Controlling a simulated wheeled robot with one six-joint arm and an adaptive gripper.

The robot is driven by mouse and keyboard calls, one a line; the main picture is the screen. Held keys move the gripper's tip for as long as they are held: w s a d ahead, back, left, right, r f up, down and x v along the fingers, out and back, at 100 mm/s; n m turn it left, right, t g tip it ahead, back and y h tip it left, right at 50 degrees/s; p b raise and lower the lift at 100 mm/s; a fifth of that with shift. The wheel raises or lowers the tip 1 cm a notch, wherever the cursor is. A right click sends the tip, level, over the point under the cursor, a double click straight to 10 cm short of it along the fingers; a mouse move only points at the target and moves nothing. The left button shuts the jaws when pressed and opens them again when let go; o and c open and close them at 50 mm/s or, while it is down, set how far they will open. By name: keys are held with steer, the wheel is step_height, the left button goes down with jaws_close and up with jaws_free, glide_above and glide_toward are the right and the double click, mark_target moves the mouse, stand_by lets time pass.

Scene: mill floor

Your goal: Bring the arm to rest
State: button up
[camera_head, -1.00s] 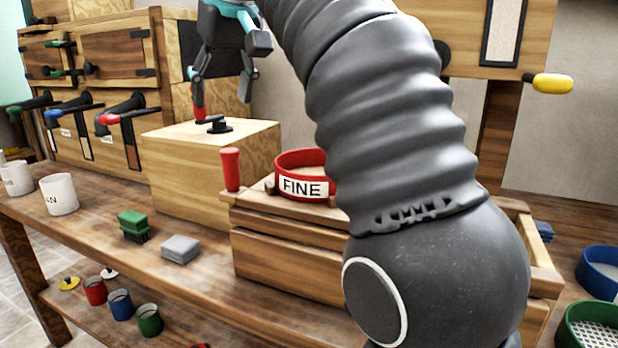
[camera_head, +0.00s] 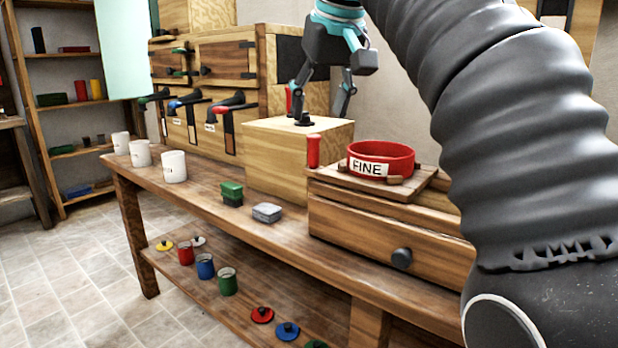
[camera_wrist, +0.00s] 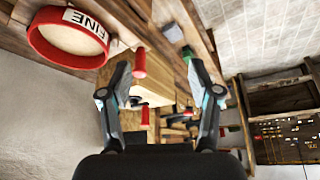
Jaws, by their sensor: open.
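My gripper (camera_head: 322,102) hangs open and empty above the pale wooden box (camera_head: 270,160) on the bench, in the upper middle of the head view. A red-handled crank with a black base (camera_head: 304,119) sits on top of that box, just below the fingers. In the wrist view my gripper (camera_wrist: 160,92) shows its two fingers spread wide apart, with nothing between the pads. My grey arm fills the right side of the head view.
White cups (camera_head: 174,167), a green brush (camera_head: 231,190) and a grey block (camera_head: 267,212) are on the bench. Tiled floor (camera_head: 60,280) is clear at left.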

steer(key=s+d+f+m, duration=0.1)
steer(key=s+d+f, duration=0.3)
steer(key=s+f, duration=0.3)
steer(key=s+d+f+m+h, duration=0.1)
steer(key=s+d+f, duration=0.4)
steer(key=f, duration=1.2)
steer(key=s+d+f+m, duration=0.2)
steer(key=s+d+f, duration=0.3)
steer(key=s+f, duration=0.3)
step_height(320, 180, down, 4)
steer(key=shift+s+f+t+h, duration=0.2)
steer(key=shift+s+t+h, duration=0.1)
steer(key=shift+t+h, duration=0.1)
